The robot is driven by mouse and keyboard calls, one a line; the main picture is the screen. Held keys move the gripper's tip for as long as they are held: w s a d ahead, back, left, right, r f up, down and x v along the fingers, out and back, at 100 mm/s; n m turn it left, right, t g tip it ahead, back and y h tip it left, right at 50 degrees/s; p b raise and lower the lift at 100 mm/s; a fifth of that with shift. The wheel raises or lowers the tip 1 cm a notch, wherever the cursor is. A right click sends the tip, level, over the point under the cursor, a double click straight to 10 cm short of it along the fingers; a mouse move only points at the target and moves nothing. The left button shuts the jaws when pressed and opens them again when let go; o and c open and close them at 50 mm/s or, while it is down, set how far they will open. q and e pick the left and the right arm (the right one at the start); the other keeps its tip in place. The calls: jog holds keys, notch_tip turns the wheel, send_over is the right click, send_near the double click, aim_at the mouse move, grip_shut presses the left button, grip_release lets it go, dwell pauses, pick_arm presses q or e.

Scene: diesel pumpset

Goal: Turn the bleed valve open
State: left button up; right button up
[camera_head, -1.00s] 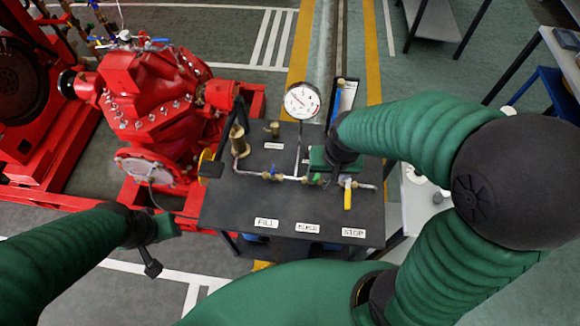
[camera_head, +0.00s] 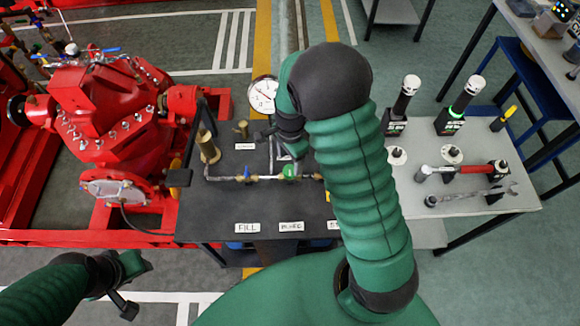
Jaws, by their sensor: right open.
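The dark panel table (camera_head: 215,220) carries a brass pipe run with small valves. A blue valve handle (camera_head: 247,172) and a green valve handle (camera_head: 290,171) show on it. The green one sits above the middle of the front labels; its label (camera_head: 291,227) is too small to read surely, so I cannot tell firmly which is the bleed valve. My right gripper (camera_head: 272,138) is open above the panel, behind the pipe run and near the gauge, apart from the green handle. My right arm hides the panel's right part. My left gripper (camera_head: 128,285) hangs at lower left, away from the panel.
A white-faced gauge (camera_head: 263,92) and brass fittings (camera_head: 207,148) stand up near my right gripper. The red pump (camera_head: 110,120) is at left. A grey tool table (camera_head: 465,215) with a red-handled wrench, a spanner and torches stands at right.

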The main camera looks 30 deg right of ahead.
aim_at(290, 169)
notch_tip(290, 169, down, 5)
jog(key=shift+r, duration=0.2)
jog(key=shift+c, duration=0.4)
grip_shut()
